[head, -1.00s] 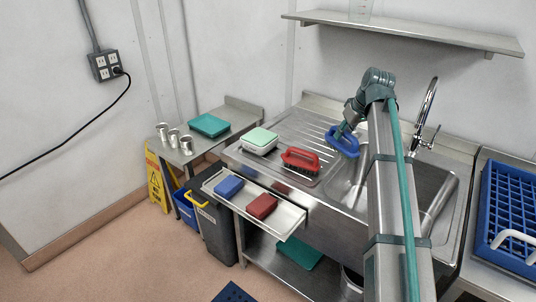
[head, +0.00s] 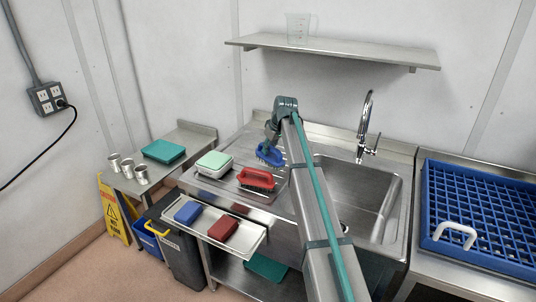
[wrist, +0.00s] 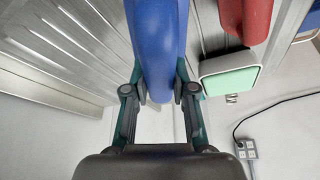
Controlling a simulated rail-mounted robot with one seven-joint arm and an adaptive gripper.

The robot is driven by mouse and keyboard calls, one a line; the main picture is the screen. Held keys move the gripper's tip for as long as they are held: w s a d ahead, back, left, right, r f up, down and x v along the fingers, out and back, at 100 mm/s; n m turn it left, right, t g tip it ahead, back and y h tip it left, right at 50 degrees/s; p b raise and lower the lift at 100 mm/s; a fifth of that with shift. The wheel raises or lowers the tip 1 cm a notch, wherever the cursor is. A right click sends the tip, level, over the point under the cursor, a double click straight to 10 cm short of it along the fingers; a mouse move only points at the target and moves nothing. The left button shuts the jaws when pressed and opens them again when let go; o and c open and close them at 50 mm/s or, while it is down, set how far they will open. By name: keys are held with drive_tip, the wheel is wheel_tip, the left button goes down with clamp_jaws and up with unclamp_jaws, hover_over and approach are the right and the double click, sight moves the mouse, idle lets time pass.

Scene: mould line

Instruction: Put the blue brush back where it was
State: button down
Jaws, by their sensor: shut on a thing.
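The blue brush (head: 270,153) is in my gripper (head: 268,143), over the ribbed drainboard (head: 228,190) left of the sink. It is just behind the red brush (head: 256,179), which sits bristles down on the drainboard. In the wrist view the blue brush (wrist: 158,45) fills the space between the two fingers of my gripper (wrist: 159,82), which are shut on it. Whether its bristles touch the drainboard cannot be told. The red brush (wrist: 245,15) also shows at the upper right of the wrist view.
A container with a pale green lid (head: 214,162) stands left of the brushes. The sink (head: 355,195), faucet (head: 365,125) and blue rack (head: 480,220) are to the right.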

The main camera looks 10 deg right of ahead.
sight(269, 153)
drive_tip(key=shift+w+f, duration=0.9)
drive_tip(key=shift+f, duration=0.1)
drive_tip(key=shift+w+f+p, duration=0.15)
drive_tip(key=shift+f+p, duration=0.45)
drive_tip(key=shift+f, duration=1.2)
drive_tip(key=c, duration=1)
unclamp_jaws()
drive_tip(key=shift+o, duration=0.2)
drive_tip(key=b+v, duration=0.2)
drive_tip(key=v, duration=1)
drive_tip(key=shift+d+b, duration=0.1)
drive_tip(key=shift+b, duration=0.2)
